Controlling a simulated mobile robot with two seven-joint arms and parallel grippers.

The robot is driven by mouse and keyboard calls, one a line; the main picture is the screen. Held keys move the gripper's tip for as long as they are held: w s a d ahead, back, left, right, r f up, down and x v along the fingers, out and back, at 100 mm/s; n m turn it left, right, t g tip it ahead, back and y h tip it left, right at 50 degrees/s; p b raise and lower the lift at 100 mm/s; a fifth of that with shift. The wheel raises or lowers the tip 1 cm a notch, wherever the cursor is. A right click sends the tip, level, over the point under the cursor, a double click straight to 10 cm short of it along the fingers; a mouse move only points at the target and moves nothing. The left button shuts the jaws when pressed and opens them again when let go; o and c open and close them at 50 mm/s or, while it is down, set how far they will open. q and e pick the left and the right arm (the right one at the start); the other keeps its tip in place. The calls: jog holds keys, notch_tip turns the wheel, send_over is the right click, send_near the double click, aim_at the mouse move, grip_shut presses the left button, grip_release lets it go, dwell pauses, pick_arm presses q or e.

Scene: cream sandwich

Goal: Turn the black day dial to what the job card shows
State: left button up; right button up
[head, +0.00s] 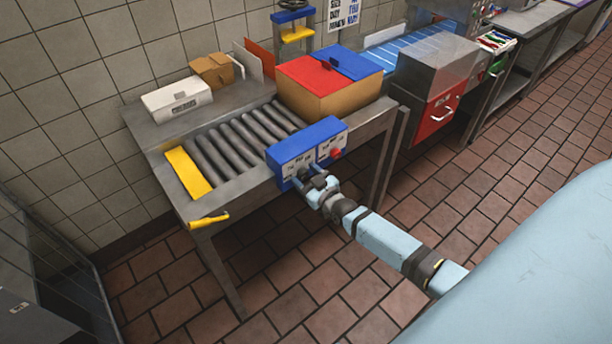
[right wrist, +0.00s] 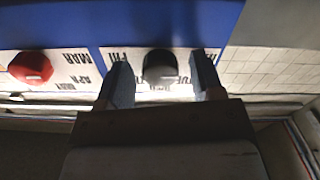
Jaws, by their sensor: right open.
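The black day dial (right wrist: 158,66) shows in the right wrist view on a white label panel on the blue control box (head: 306,148). My right gripper (head: 306,178) is open in front of the box. In the right wrist view its two fingers (right wrist: 158,75) stand on either side of the dial, with a gap visible on each side. The lettering around the dial appears upside down and partly hidden; I cannot tell where the dial points. A white card with blue and dark print (head: 343,13) hangs on the back wall; its words are too small to read. My left gripper is not in view.
A red dial (right wrist: 30,66) with month labels sits beside the black one, also on the box in the head view (head: 336,153). Behind are a roller conveyor (head: 235,143), a red-and-blue-lidded carton (head: 325,95) and a white device (head: 177,99). Open floor lies in front.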

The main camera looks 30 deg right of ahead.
jog(key=c, duration=0.9)
